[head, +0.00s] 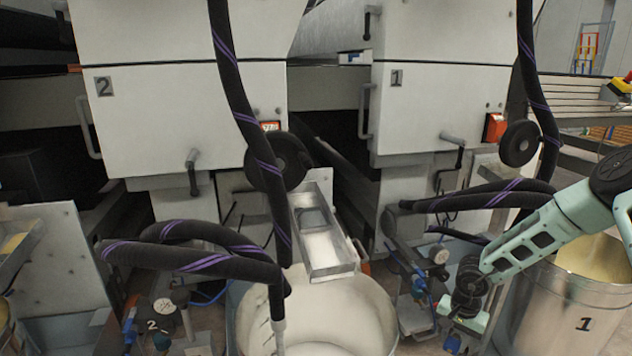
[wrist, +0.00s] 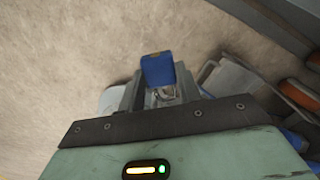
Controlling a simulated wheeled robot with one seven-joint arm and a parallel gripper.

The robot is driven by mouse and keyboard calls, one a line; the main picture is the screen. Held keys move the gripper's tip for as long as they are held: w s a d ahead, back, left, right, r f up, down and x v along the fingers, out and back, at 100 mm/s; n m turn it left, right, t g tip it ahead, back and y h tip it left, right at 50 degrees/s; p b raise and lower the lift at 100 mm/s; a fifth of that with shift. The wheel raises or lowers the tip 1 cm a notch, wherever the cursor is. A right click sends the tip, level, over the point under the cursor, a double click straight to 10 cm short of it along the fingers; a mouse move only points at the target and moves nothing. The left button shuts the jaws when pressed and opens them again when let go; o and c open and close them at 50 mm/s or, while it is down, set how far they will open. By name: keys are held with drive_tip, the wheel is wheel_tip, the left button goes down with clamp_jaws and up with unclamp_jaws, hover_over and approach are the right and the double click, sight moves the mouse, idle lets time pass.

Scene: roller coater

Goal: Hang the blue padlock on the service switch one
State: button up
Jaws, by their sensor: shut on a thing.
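The blue padlock (wrist: 157,70) shows in the wrist view at the tips of my gripper (wrist: 158,92). The gripper is shut on it, with metal, probably part of the shackle, between the fingers. In the head view my gripper (head: 453,342) is low at the right, pointing down beside the drum marked 1. I cannot clearly identify service switch one. A small unit with a round pale dial (head: 440,256) and blue fittings stands under machine 1, left of my gripper.
Machine 1 (head: 430,108) and machine 2 (head: 165,115) stand behind. The metal drum marked 1 (head: 563,312) is right of my gripper; a large pale tub (head: 375,315) is left. Thick black hoses (head: 480,196) cross above. In the wrist view, bare floor (wrist: 60,65) fills the left.

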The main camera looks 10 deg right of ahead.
drive_tip(key=w+a+r+n+p, duration=0.2)
drive_tip(key=w+a+r+n, duration=0.1)
drive_tip(key=a+r+n, duration=0.7)
wheel_tip(320, 180, up, 4)
drive_tip(key=a, duration=0.2)
drive_tip(key=shift+w+a+p, duration=0.3)
drive_tip(key=shift+p, duration=0.1)
drive_tip(key=shift+r, duration=0.2)
